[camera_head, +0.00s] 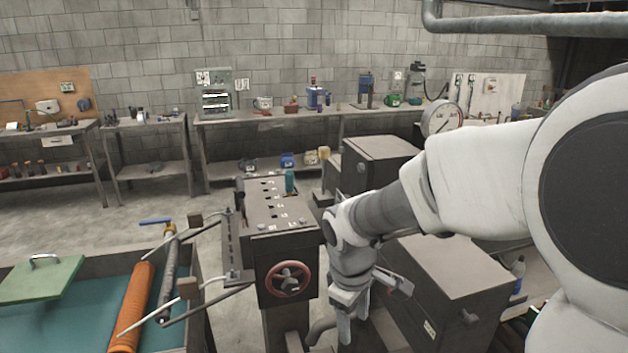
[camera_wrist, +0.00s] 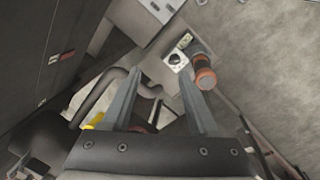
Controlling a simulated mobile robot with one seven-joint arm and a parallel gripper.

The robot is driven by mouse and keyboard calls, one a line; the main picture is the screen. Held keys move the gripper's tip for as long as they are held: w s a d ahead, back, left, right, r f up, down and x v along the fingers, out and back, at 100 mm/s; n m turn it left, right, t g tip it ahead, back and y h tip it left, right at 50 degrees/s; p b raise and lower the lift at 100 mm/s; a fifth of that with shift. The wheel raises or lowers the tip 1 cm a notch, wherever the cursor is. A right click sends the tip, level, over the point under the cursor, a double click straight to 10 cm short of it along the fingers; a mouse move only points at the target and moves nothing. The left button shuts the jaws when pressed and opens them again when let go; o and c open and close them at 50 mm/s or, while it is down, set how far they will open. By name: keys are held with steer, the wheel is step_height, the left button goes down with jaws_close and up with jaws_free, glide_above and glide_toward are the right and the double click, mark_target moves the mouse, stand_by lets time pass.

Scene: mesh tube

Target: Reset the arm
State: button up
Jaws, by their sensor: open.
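My arm reaches in from the right in the head view. My gripper (camera_head: 352,318) points downward, in front of and to the right of the machine with the red handwheel. It also shows in the wrist view (camera_wrist: 172,92), where its two fingers stand apart with nothing held between them.
A control cabinet (camera_head: 270,212) with a red handwheel (camera_head: 288,279) stands close left of my gripper. A large grey box (camera_head: 455,270) stands to its right. A teal-lined tank (camera_head: 80,300) holds an orange mesh tube (camera_head: 132,308). Workbenches line the back wall.

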steer(key=s+d+r+m+t, duration=0.2)
steer(key=s+d+r+m, duration=0.1)
steer(key=s+r+m, duration=0.2)
steer(key=s+d+r+m+t+y, duration=0.1)
steer(key=s+r+m, duration=0.4)
steer(key=s, duration=0.5)
steer(key=d+r+t, duration=0.1)
steer(key=d, duration=0.1)
steer(key=shift+s+d+r, duration=0.25)
steer(key=shift+d+r, duration=0.1)
steer(key=shift+d, duration=0.05)
